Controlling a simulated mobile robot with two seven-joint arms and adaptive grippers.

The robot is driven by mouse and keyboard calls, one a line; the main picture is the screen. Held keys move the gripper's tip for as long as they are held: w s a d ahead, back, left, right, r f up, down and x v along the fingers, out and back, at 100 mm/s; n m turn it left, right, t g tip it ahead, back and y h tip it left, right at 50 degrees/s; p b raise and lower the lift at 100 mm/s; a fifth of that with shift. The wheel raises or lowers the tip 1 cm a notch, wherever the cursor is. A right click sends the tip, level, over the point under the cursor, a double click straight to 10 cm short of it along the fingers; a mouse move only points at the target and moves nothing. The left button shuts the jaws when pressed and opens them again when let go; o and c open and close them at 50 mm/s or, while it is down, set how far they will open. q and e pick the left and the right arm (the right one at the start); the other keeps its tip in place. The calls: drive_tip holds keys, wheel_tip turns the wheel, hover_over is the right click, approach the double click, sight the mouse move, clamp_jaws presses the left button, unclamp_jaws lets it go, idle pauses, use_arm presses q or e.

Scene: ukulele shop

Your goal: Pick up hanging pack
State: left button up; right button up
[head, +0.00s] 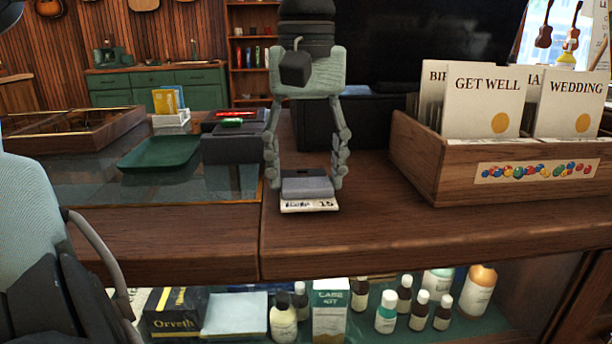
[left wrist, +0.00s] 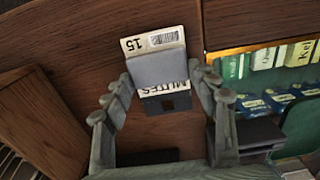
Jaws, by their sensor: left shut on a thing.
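The hanging pack (head: 308,205) is a small flat pack with a white printed end, a grey middle and a dark end. My left gripper (head: 305,184) points down over the wooden counter and is shut on it, one finger at each side. In the left wrist view the pack (left wrist: 156,43) shows "15", a barcode and the word "MUTES", with a dark tab at its near end. My left gripper (left wrist: 164,78) has its fingers against the pack's sides there. I cannot tell whether the pack touches the counter. My right gripper is not in view.
A wooden card box (head: 430,168) stands right of my left gripper. A green tray (head: 160,153) and a black card terminal (head: 232,145) stand to the left. A dark monitor (head: 420,40) is behind. Bottles and boxes fill the shelf below the counter's front edge.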

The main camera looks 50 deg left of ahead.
sight(306, 180)
use_arm(q)
wheel_tip(306, 180, up, 18)
drive_tip(key=p, duration=0.2)
drive_tip(key=shift+f, duration=0.25)
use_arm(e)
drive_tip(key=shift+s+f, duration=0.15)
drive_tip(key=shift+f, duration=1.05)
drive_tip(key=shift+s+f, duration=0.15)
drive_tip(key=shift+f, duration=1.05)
use_arm(q)
drive_tip(key=shift+f, duration=0.1)
